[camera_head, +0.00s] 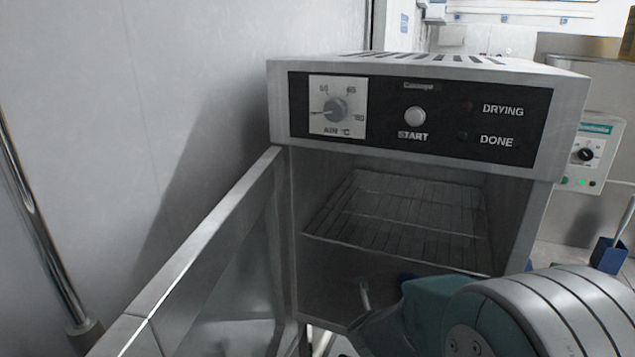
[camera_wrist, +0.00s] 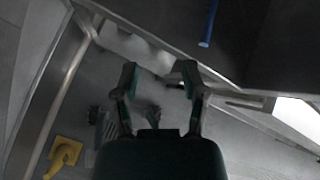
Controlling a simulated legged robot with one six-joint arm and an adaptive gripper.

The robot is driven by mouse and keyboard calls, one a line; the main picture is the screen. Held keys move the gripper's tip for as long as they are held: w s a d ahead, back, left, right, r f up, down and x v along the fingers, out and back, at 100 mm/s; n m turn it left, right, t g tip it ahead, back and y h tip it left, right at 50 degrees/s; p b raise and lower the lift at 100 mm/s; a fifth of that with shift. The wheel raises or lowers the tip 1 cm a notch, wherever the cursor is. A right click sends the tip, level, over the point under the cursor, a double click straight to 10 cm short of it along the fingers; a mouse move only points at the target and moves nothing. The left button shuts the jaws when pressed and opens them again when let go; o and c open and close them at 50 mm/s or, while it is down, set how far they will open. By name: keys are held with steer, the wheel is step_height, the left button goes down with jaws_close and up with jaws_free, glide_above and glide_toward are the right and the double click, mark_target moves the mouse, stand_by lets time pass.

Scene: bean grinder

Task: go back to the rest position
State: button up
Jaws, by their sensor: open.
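My gripper (camera_wrist: 160,76) shows in the wrist view with its two fingers apart and nothing between them. It hangs over a grey surface beside a pale metal frame or door edge. In the head view my arm (camera_head: 480,325) crosses the lower right, in front of the drying oven (camera_head: 430,65); the fingers cannot be made out there. The oven door (camera_head: 200,250) stands open to the left. A wire rack (camera_head: 400,215) inside looks empty. A small pale rod (camera_head: 364,294) shows below the rack, partly hidden by my arm.
A blue bar (camera_wrist: 209,24) lies on a dark surface at the top of the wrist view. A yellow object (camera_wrist: 64,156) is at lower left. A white control box (camera_head: 590,155) and a blue holder (camera_head: 608,255) stand right of the oven. A wall is close on the left.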

steer(key=s+a+r+n+y, duration=0.2)
steer(key=s+r+n, duration=0.2)
steer(key=r+n, duration=0.3)
steer(key=s+a+r+n+y, duration=0.25)
steer(key=s+r+n, duration=0.2)
steer(key=n, duration=0.55)
steer(key=s+d+r+n+g+h, duration=0.1)
steer(key=s+d+r+n, duration=0.1)
steer(key=s+n, duration=0.6)
steer(key=s+d+r+n+g+h, duration=0.1)
steer(key=s+d+r+n+g, duration=0.1)
steer(key=s+d+n, duration=0.3)
steer(key=s+n, duration=0.3)
steer(key=s, duration=0.1)
steer(key=shift+r, duration=0.1)
